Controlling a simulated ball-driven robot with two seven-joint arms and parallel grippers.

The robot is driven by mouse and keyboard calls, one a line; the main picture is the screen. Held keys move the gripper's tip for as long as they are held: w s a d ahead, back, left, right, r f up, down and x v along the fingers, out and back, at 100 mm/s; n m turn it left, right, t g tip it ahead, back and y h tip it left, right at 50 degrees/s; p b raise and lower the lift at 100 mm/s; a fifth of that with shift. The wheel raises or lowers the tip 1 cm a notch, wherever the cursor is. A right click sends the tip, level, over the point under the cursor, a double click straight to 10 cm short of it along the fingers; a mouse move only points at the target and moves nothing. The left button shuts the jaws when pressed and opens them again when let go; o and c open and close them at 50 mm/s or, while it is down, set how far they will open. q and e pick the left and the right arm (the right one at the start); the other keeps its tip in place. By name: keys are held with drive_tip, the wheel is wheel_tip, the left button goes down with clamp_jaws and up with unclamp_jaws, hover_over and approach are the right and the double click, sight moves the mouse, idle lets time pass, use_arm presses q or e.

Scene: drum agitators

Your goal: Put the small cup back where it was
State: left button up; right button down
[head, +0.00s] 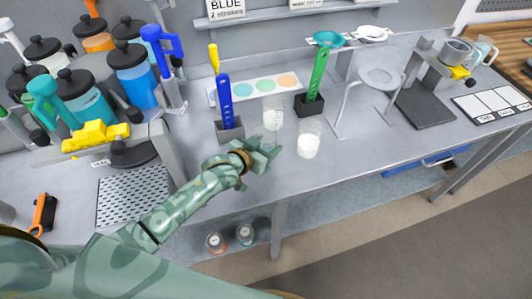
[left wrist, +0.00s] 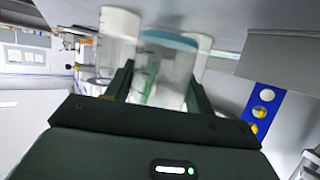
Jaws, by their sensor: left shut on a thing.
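My left gripper (head: 268,152) reaches over the bench from the left, with its fingers at a clear cup (head: 272,112) with markings on its wall. In the left wrist view, the fingers of the left gripper (left wrist: 163,88) are shut on a clear cup with a teal rim (left wrist: 165,70). The cup's base is partly hidden by the gripper in the head view, so I cannot tell whether it touches the bench. A second clear cup with white contents (head: 308,140) stands just to the right, apart from the first. My right gripper is not in view.
A blue-handled tool in a dark holder (head: 229,130) stands left of the clear cup. A green-handled one in a holder (head: 310,103) stands behind. A card with coloured circles (head: 262,89) lies behind them.

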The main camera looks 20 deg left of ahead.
use_arm(q)
drive_tip(key=shift+w+f, duration=0.3)
drive_tip(key=shift+f, duration=0.05)
drive_tip(key=shift+f+b, duration=0.65)
drive_tip(key=shift+f, duration=0.85)
drive_tip(key=shift+f, duration=0.15)
drive_tip(key=o, duration=1)
drive_tip(key=shift+o, duration=0.2)
drive_tip(key=shift+s+a+r, duration=0.15)
drive_tip(key=shift+r, duration=0.1)
drive_tip(key=p+v, duration=0.2)
drive_tip(key=v, duration=0.8)
drive_tip(key=shift+s+p, duration=0.15)
drive_tip(key=shift+p, duration=0.25)
drive_tip(key=shift+s+a+r, duration=0.2)
drive_tip(key=shift+s+r, duration=0.05)
drive_tip(key=shift+s, duration=0.3)
